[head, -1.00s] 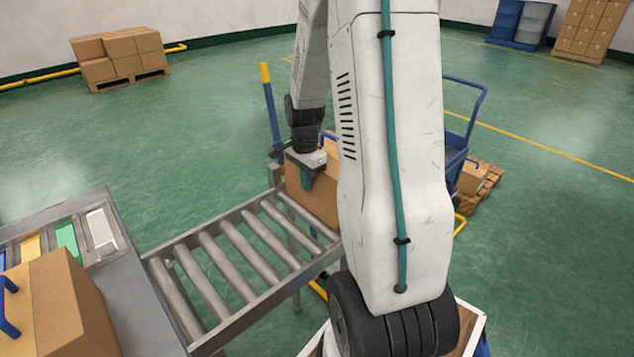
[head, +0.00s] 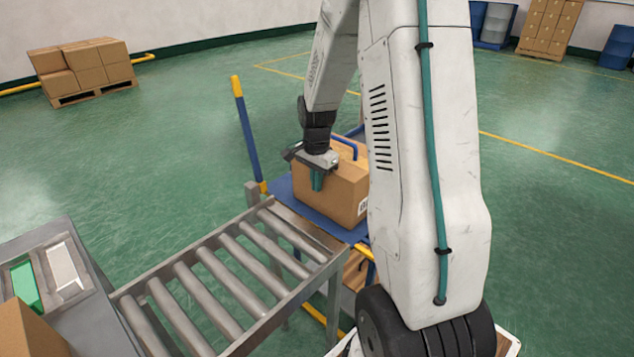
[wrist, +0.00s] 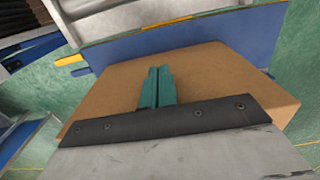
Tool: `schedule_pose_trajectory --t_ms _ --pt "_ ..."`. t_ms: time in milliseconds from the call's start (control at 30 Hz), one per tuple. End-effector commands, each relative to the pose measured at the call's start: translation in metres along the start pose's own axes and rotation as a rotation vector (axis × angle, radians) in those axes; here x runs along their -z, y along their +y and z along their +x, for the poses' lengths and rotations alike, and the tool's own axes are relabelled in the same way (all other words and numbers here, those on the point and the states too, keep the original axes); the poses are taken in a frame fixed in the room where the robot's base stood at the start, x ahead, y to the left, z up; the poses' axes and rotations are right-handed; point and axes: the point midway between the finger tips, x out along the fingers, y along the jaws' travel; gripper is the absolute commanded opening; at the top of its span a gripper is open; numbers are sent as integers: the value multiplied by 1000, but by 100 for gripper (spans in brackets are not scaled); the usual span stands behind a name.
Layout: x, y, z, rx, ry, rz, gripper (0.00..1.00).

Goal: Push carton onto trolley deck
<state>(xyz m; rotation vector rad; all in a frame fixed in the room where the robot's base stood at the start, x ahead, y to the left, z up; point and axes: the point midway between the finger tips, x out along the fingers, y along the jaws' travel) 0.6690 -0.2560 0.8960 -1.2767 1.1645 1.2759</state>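The brown carton (head: 345,196) stands upright on the trolley's blue deck (head: 328,226), just beyond the far end of the roller conveyor (head: 225,275). Blue deck shows at its left and front; my arm hides its right side. My gripper (head: 317,181) is at the carton's near left face, its teal fingers pointing down. In the wrist view the fingers (wrist: 157,87) are together with nothing between them. The carton (wrist: 205,75) fills the middle there, with the blue deck (wrist: 190,45) behind it. I cannot tell if the fingers touch the carton.
A blue post with a yellow top (head: 246,135) stands left of the trolley. A bench (head: 95,320) with coloured trays and another carton (head: 25,335) is at lower left. Stacked cartons on a pallet (head: 85,72) stand far back. The floor between is clear.

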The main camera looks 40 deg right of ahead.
Motion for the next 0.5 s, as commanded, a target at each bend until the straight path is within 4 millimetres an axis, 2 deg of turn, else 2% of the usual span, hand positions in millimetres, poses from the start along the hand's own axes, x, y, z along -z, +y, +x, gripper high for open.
schedule_pose_trajectory --t_ms 133,300,500 --pt "-10 1 0 -1 0 1 0" --pt "-36 2 -2 1 1 7 0" --pt "-32 1 -54 5 3 11 0"
